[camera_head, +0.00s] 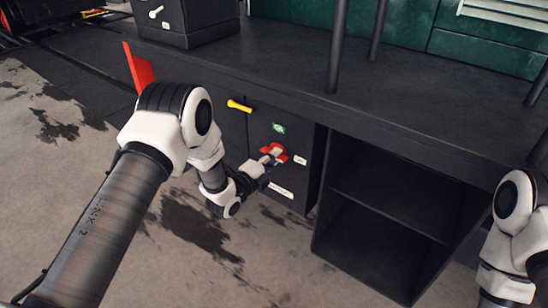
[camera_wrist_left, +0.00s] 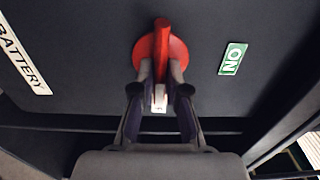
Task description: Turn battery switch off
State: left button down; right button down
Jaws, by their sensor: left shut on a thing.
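The red battery switch (camera_head: 275,150) is on the front of a dark cabinet panel. The left wrist view shows its round red base (camera_wrist_left: 144,55) and its raised red handle (camera_wrist_left: 162,45). My left gripper (camera_head: 266,161) is shut on the handle, with one fingertip on each side in the left wrist view (camera_wrist_left: 160,74). There the handle stands upright in the picture, in line with a small white label (camera_wrist_left: 159,98), not toward the green ON label (camera_wrist_left: 233,59). A BATTERY label (camera_wrist_left: 24,58) is on the other side. My right gripper is out of view.
A yellow handle (camera_head: 239,106) is on the panel, left of the switch. An open shelf (camera_head: 389,205) stands to the right, under a dark bench top (camera_head: 270,62). A red plate (camera_head: 139,68) is at the bench's left end. The floor in front is clear.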

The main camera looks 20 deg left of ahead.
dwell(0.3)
pick_arm(q)
jog(key=c, duration=1.2)
grip_release()
jog(key=shift+s, duration=0.1)
jog(key=v, duration=1.1)
jog(key=shift+s+a, duration=0.15)
jog(key=shift+s, duration=0.25)
